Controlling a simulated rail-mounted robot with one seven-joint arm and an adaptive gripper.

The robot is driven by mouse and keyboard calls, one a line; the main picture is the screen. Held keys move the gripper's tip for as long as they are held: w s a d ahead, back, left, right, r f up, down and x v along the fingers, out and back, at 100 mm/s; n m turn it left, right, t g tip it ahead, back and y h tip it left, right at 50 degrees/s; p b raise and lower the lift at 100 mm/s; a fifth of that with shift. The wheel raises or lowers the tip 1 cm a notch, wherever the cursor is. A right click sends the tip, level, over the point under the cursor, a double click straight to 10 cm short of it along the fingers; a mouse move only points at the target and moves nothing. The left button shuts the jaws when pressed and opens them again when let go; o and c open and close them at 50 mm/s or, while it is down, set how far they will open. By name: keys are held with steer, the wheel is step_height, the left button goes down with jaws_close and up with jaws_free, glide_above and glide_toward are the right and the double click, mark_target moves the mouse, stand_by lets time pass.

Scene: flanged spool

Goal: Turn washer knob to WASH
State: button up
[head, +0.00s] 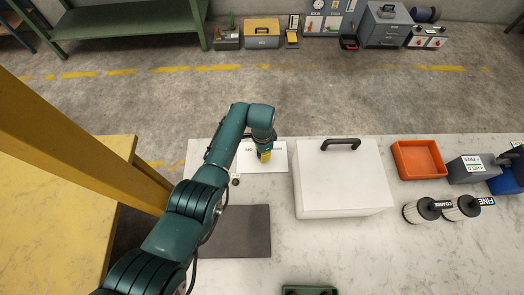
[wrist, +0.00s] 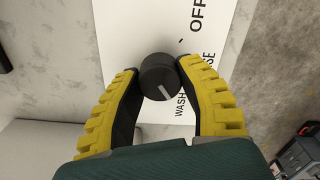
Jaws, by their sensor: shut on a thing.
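The washer knob (wrist: 158,78) is a round black knob with a short white pointer line, on a white panel (wrist: 205,62). The pointer line slants toward the lower right, roughly to the side of the printed word WASH; I cannot tell whether it lines up exactly. OFF is printed farther up the panel, and another word ending in SE is partly hidden by a finger. My gripper (wrist: 163,82) has its yellow and black fingers shut on the knob from both sides. In the head view my gripper (head: 264,156) is over the white panel (head: 278,163), hiding the knob.
A white case with a black handle (head: 343,180) stands just right of the panel. An orange tray (head: 418,160) and COARSE and FINE filters (head: 421,211) lie farther right. A dark mat (head: 245,232) lies in front. A yellow post (head: 90,110) rises at left.

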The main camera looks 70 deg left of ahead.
steer(key=o, duration=1.2)
steer(key=shift+f, duration=0.1)
step_height(320, 180, up, 12)
